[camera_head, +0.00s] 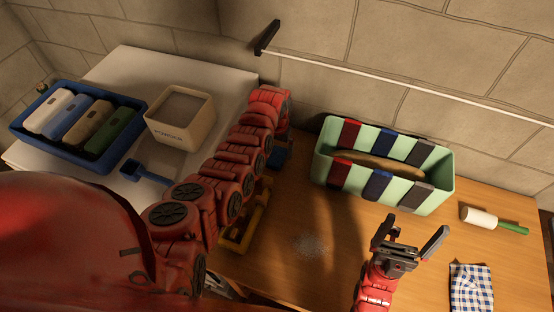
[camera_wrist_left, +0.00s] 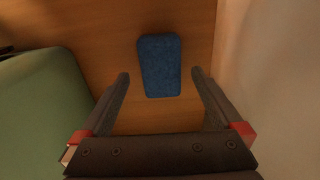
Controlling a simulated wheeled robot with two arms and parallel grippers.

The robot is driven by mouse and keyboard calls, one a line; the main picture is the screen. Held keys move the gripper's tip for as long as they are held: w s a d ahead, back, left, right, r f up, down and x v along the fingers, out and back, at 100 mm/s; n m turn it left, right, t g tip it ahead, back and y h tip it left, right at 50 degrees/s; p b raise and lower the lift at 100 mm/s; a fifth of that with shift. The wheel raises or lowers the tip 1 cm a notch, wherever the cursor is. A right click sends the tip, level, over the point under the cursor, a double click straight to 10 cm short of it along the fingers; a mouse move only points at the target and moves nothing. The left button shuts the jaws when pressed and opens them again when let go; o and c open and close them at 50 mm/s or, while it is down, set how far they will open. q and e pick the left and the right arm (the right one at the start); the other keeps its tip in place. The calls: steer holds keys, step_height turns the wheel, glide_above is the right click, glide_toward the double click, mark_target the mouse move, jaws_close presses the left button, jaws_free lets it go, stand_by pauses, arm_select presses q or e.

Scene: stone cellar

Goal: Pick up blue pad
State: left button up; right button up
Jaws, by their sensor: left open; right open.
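The blue pad (camera_wrist_left: 160,65) lies flat on the wooden table in the left wrist view, just beyond my left gripper (camera_wrist_left: 163,85). That gripper is open and empty, its two dark fingers spread wider than the pad. In the head view my red left arm reaches up toward the wall and hides its gripper. A small blue patch (camera_head: 281,152) shows beside that arm; I cannot tell whether it is the same pad. My right gripper (camera_head: 408,236) is open and empty above the table, in front of the striped bin.
A pale green bin (camera_head: 398,197) with coloured bands stands at the back of the wooden table (camera_head: 340,235). A blue tray (camera_head: 28,138), a beige box (camera_head: 180,134) and a blue scoop (camera_head: 148,172) rest on the white surface.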

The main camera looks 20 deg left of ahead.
mark_target(277, 155)
arm_select(q)
step_height(277, 155, down, 4)
steer(key=shift+r+b, duration=0.2)
steer(key=shift+b, duration=0.6)
steer(key=shift+r, duration=0.1)
steer(key=shift+c, duration=1.3)
steer(key=c, duration=1.1)
steer(key=shift+r, duration=0.15)
